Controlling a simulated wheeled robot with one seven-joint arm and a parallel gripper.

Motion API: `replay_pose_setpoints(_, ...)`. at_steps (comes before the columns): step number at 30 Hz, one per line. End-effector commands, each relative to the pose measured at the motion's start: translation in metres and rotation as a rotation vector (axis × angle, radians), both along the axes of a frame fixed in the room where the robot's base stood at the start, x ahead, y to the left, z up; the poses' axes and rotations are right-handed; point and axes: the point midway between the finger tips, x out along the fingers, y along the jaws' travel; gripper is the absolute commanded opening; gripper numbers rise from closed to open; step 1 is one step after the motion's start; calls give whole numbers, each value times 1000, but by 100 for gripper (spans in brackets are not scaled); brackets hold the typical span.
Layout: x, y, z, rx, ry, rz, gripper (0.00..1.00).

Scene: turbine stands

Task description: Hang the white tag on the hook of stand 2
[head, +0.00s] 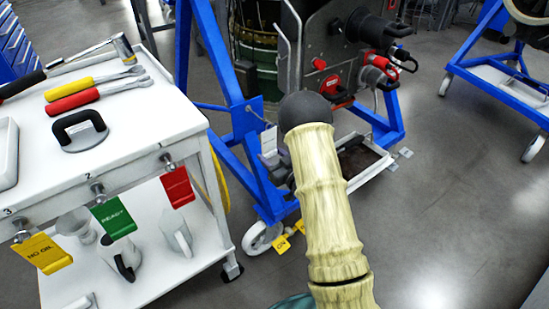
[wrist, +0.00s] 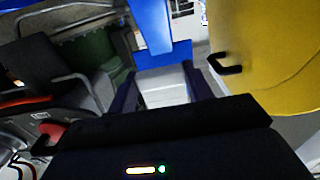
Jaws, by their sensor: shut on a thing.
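My gripper (wrist: 160,92) is shut on the white tag (wrist: 165,86), which sits between its two dark fingers in the wrist view. A blue bracket and post of a stand (wrist: 152,25) lie just beyond the tag's upper edge. In the head view my gripper (head: 273,158) is partly hidden behind my arm. The white tag (head: 268,139) shows small beside the blue stand (head: 246,125). No number is readable on this stand.
A white cart (head: 150,130) with tools on top stands at left. Yellow (head: 42,255), green (head: 113,218) and red (head: 177,187) tags hang on its front hooks. A yellow tag (head: 282,244) is low by the stand's caster. Another blue stand (head: 500,75) is at right; open floor lies between.

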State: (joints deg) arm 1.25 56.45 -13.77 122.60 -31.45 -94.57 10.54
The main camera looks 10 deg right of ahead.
Motion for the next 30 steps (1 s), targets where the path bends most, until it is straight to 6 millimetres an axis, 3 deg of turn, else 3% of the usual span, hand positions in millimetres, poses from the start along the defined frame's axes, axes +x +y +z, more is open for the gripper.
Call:
replay_pose_setpoints(12,30,11,0,1,-1,-2,9)
replay_pose_setpoints(30,33,12,1,0,-1,-2,9)
